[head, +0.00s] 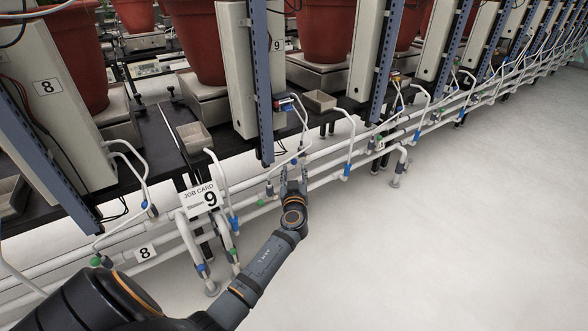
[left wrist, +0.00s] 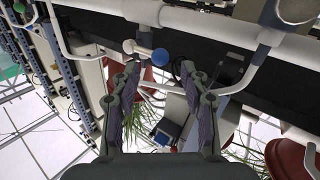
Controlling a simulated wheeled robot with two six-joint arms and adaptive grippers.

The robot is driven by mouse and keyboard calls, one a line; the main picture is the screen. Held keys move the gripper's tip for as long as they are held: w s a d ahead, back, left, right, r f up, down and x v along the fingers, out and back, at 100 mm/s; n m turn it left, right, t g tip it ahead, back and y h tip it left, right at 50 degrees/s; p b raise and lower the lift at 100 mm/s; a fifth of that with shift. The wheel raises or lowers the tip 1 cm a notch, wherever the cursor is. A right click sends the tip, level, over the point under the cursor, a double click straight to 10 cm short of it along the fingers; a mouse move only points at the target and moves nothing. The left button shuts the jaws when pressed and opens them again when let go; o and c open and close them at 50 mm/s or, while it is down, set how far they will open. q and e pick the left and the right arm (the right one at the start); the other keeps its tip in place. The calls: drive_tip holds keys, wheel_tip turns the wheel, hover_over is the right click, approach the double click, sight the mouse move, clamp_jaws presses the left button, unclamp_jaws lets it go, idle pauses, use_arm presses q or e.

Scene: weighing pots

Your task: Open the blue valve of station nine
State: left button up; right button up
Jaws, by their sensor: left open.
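The blue valve (left wrist: 160,57) shows in the left wrist view as a round blue knob beside a short white piece on the white pipework. It lies between and just beyond the tips of my left gripper (left wrist: 161,70), with a gap visible to the right finger. The jaws are open and hold nothing. In the head view my left gripper (head: 293,176) reaches the pipes below the station plate 9 (head: 276,45); its fingers partly hide the valve there. A job card marked 9 (head: 203,197) stands to its left. My right gripper is not in view.
White pipes (head: 330,172) run along the bench front, with green (head: 262,202) and blue fittings (head: 347,170) nearby. Station 8 (head: 46,86) is at the left. Red pots (head: 330,30) stand on scales behind. The pale floor at the right is clear.

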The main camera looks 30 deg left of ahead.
sight(294, 163)
use_arm(q)
drive_tip(key=shift+b+x, duration=0.3)
drive_tip(key=shift+x, duration=1.55)
